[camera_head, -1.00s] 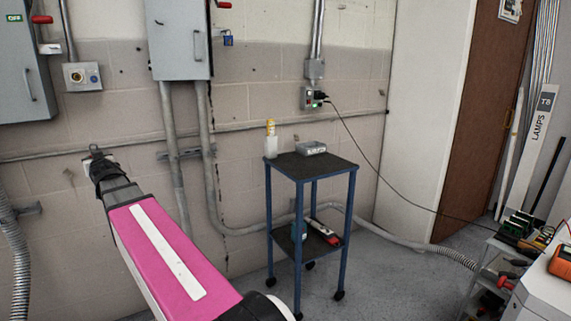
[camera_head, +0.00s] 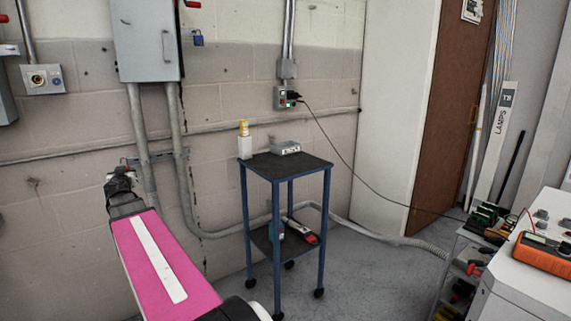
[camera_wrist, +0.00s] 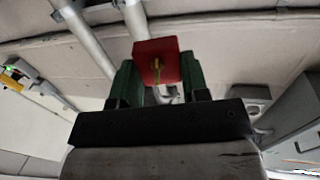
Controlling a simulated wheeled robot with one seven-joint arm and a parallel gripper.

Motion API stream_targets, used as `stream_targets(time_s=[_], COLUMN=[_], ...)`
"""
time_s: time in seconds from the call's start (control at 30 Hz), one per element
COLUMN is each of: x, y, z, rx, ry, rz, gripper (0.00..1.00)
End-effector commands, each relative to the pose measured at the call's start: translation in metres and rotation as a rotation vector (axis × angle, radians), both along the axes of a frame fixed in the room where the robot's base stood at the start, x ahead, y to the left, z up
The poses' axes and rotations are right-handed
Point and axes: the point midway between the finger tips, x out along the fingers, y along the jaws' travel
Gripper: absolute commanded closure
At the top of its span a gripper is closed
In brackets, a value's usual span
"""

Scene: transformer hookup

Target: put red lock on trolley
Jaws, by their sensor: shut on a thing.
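My gripper (camera_head: 120,180) is at the left in the head view, in front of the block wall. In the wrist view my gripper (camera_wrist: 158,85) is shut on the red lock (camera_wrist: 150,62), a red block with a small brass-coloured keyhole, held between its two green fingers. In the head view the lock is too small to make out clearly. The trolley (camera_head: 262,172) stands right of my gripper, with a dark top on blue legs and a lower shelf. My gripper is apart from it.
A white bottle with a yellow top (camera_head: 244,142) and a grey box (camera_head: 286,148) stand on the trolley's top, toward the back. A red-and-white tool (camera_head: 302,231) lies on the lower shelf. A grey wall cabinet (camera_head: 146,40) hangs above. A bench with an orange meter (camera_head: 543,254) is at right.

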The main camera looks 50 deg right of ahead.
Motion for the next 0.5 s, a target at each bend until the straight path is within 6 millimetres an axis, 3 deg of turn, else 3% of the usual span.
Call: stream_targets(time_s=[0.27,0.5], x=[-0.049,-0.114], y=[-0.099,-0.190], z=[-0.021,-0.028], rx=[-0.004,-0.008], ry=[0.002,0.006], rz=[-0.315,-0.663], gripper=[0.89,0.89])
